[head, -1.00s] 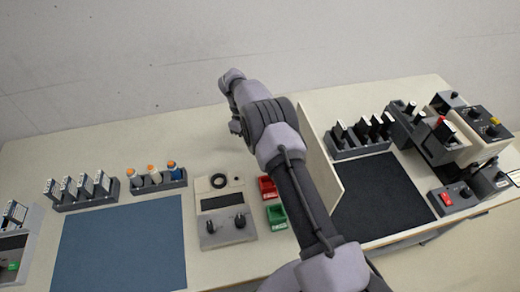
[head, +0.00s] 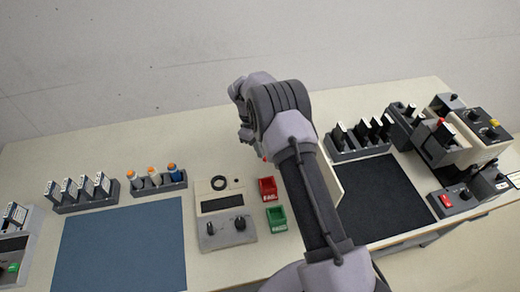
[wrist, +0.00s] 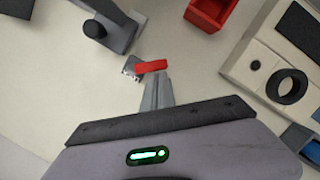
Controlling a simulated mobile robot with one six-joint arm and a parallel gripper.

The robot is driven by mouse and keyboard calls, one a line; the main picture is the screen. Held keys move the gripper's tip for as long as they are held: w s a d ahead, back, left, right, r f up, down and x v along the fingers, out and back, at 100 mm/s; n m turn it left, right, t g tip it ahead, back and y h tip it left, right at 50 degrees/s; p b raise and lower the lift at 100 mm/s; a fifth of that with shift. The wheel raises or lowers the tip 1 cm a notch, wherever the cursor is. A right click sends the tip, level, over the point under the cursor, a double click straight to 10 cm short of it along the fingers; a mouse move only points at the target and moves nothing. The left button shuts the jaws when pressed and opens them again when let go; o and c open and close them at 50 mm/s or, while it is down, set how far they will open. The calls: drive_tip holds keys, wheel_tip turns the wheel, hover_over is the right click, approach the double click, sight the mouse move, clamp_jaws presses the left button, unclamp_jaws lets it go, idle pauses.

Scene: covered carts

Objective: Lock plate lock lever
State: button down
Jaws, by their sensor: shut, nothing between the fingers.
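A small red lever (wrist: 152,66) with a silver metal piece (wrist: 131,68) beside it shows just beyond my fingertips in the wrist view. A speck of red (head: 265,158) shows by my arm in the head view, mostly hidden behind it. My gripper (wrist: 155,80) is shut and empty, its narrow tips close to the red lever. Whether they touch it, I cannot tell. A grey fixture with a dark round knob (wrist: 96,29) stands at the upper left of the wrist view; my arm hides that area in the head view.
A red bin (head: 267,189) and a green bin (head: 276,218) stand left of my arm. Left of them is a panel device (head: 226,225) with two knobs. A pale upright partition (head: 331,185) stands right of my arm. Blue mat (head: 120,245) and dark mat (head: 380,200) are clear.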

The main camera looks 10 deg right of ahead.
drive_tip(key=shift+s+n, duration=0.15)
drive_tip(key=shift+n, duration=0.25)
drive_tip(key=n, duration=0.1)
drive_tip(key=s+n+p, duration=0.1)
drive_tip(key=shift+s+d+r+n+t+p, duration=0.1)
drive_tip(key=shift+d+r+n+t+p, duration=0.1)
drive_tip(key=shift+n+t+p, duration=0.15)
drive_tip(key=n, duration=0.1)
drive_tip(key=s+n+p, duration=0.1)
drive_tip(key=n, duration=0.1)
drive_tip(key=d+n+t, duration=0.1)
drive_tip(key=shift+s+d+f+n+h, duration=0.1)
drive_tip(key=shift+s+n+h, duration=0.15)
drive_tip(key=shift+n+h, duration=0.15)
drive_tip(key=shift+f, duration=0.1)
drive_tip(key=shift+w, duration=0.15)
drive_tip(key=shift+w, duration=0.7)
